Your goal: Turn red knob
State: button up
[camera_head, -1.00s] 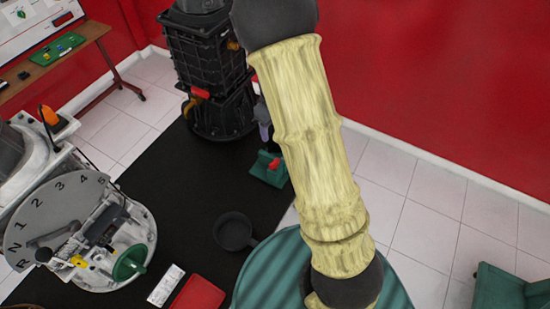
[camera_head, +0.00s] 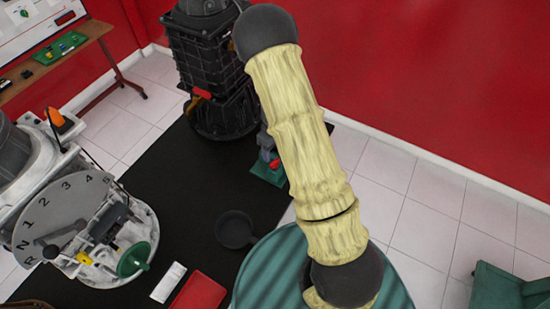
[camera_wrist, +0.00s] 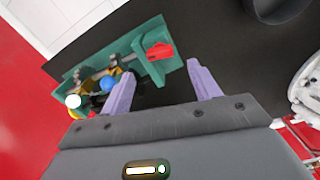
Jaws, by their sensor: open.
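The red knob (camera_wrist: 160,52) sits on the side of a green fixture (camera_wrist: 124,45) in the wrist view. In the head view the red knob (camera_head: 274,163) shows small on the green fixture (camera_head: 268,176), just left of my arm. My gripper (camera_wrist: 158,78) is open, with its two purple fingers spread. The knob appears ahead of the fingertips, roughly between them and nearer the left one, with nothing held. The left finger overlaps the fixture in the picture; I cannot tell if it touches. A blue ball (camera_wrist: 108,83) and a white ball (camera_wrist: 73,101) show on the fixture.
A black engine block (camera_head: 212,80) stands behind the fixture. A dark round pan (camera_head: 235,229) lies on the black mat (camera_head: 170,190). A gearbox trainer with a numbered dial (camera_head: 62,210) is at left. A red wall closes the back.

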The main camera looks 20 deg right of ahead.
aim_at(275, 161)
notch_tip(275, 161, down, 7)
jog(key=shift+p, duration=0.65)
jog(key=c, duration=1)
